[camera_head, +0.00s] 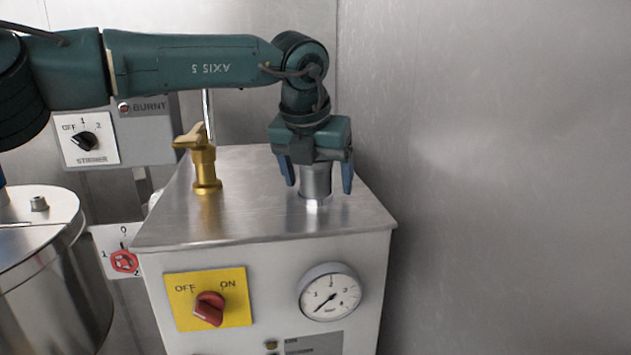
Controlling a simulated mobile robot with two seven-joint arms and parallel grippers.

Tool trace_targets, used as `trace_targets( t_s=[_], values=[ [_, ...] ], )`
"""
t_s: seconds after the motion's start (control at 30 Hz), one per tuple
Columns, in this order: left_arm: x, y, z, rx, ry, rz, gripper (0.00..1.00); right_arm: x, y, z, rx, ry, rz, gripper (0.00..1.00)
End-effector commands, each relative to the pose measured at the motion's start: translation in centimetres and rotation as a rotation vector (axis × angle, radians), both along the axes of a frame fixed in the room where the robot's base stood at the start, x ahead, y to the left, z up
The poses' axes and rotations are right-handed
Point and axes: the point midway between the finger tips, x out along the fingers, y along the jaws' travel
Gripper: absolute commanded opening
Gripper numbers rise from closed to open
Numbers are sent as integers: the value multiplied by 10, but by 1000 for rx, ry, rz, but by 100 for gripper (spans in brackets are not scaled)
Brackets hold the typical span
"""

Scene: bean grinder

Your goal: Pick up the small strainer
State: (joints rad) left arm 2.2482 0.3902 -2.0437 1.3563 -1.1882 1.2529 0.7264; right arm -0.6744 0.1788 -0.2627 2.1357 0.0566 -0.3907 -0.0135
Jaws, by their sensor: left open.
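My left gripper (317,176) points down over the right part of the metal machine's top, with its two blue fingers apart. A small silver cylinder (316,182), possibly the small strainer, stands upright on the machine top between the fingers. The gripper body hides its upper end. A gap shows between the cylinder and each finger, so it does not look gripped. My right gripper is not in view.
The machine top (255,222) carries a brass valve (205,165) left of the gripper. A red switch (209,309) and a round gauge (329,293) are on its front. A steel drum (45,285) stands at left. A bare wall (490,170) fills the right.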

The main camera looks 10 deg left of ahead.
Motion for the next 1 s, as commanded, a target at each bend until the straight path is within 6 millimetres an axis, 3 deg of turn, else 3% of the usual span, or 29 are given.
trace_targets(
  t_s=[0.1,0.7,1.0],
  values=[
    [0,0,0,0,0,-1,78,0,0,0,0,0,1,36],
    [0,0,0,0,0,0,30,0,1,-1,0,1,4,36],
    [0,0,7,0,-1,0,30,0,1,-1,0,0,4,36]
  ],
)
